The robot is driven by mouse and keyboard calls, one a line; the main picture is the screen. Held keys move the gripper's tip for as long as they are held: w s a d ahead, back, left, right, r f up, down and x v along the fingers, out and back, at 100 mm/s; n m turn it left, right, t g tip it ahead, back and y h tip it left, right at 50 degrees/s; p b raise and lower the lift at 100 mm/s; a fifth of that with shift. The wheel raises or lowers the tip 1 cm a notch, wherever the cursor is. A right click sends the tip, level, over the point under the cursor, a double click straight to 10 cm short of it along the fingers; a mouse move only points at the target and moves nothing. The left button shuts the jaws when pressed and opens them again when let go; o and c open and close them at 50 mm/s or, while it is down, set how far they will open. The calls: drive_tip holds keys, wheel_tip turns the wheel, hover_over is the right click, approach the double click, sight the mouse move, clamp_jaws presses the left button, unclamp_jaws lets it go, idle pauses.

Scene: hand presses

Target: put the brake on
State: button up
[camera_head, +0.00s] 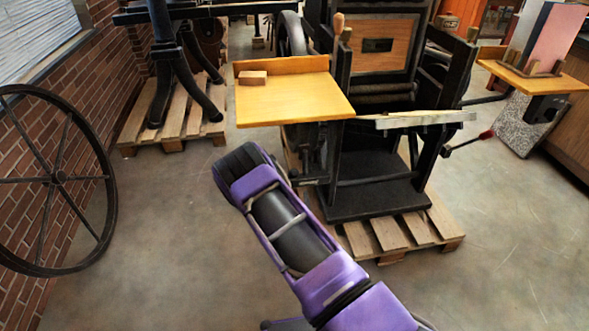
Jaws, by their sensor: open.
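A dark hand press (375,187) with a wooden panel in its upper frame stands on a pallet at the middle right. A thin dark lever with a red tip (486,134) sticks out low on its right side. I cannot tell from this view which part is the brake. My purple and black arm (295,235) reaches up from the bottom edge and ends in a dark rounded part left of the press base. No gripper fingers show.
A yellow wooden table (290,98) with a small wood block (252,78) juts from the press's left. A pallet (386,240) edges the base. A large spoked wheel (60,178) leans by the brick wall. Another machine (175,60) stands back left. The front floor is clear.

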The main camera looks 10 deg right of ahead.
drive_tip(key=w, duration=0.4)
drive_tip(key=w+d+b, duration=0.1)
drive_tip(key=w, duration=0.4)
drive_tip(key=w+d, duration=0.1)
drive_tip(key=w, duration=0.4)
drive_tip(key=shift+b, duration=0.3)
clamp_jaws()
drive_tip(key=shift+a, duration=0.1)
idle(0.5)
